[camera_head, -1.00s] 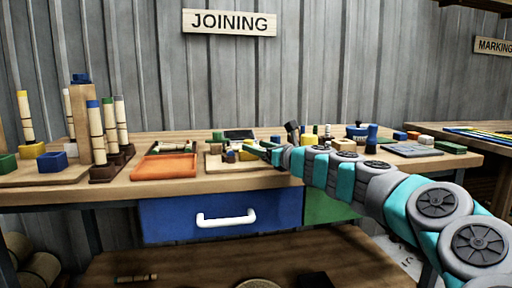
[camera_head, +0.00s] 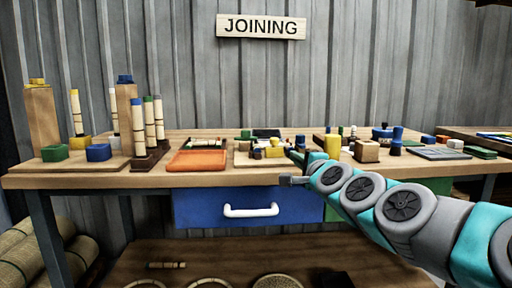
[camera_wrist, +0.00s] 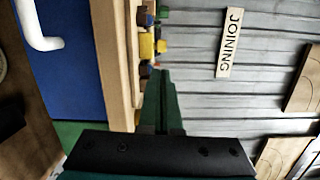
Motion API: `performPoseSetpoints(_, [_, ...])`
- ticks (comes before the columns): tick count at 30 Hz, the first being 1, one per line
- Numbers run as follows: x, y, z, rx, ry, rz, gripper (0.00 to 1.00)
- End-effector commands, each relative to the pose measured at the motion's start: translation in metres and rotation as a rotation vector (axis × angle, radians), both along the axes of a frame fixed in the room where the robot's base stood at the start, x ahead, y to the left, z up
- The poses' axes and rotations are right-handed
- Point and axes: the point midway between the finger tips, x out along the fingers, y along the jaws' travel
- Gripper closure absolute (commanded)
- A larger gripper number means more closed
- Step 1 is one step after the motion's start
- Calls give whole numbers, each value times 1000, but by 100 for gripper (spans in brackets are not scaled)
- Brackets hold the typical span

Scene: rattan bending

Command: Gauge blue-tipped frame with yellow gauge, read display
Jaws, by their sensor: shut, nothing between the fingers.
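My gripper (camera_head: 291,180) is at the bench's front edge, right of centre. In the wrist view its two dark green fingers (camera_wrist: 164,105) are together with nothing between them. A blue-tipped rattan pole (camera_head: 138,130) stands in a dark brown holder on the left of the bench, far from my gripper. Hoop-like rings (camera_head: 211,284) lie on the lower shelf, partly cut off; I see no blue tip on them. A yellow upright piece (camera_head: 332,146) stands behind my arm; I cannot tell whether it is the gauge. No readable display shows.
The wooden bench (camera_head: 80,178) has a blue drawer (camera_head: 195,205) with a white handle. An orange tray (camera_head: 197,161), wooden posts (camera_head: 43,120) and small coloured blocks crowd its top. Rolled bundles (camera_head: 35,250) lie at lower left. The space before the drawer is clear.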

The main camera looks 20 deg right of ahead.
Motion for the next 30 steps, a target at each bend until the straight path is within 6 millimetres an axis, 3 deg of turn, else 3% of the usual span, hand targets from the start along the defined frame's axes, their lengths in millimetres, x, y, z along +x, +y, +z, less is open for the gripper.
performPoseSetpoints(3, [-8, -4, 2, -73, -4, -20, 100])
performPoseSetpoints(8, [1, -6, 2, -86, -4, -22, 100])
performPoseSetpoints(30, [113, -18, 2, -82, -3, -21, 100])
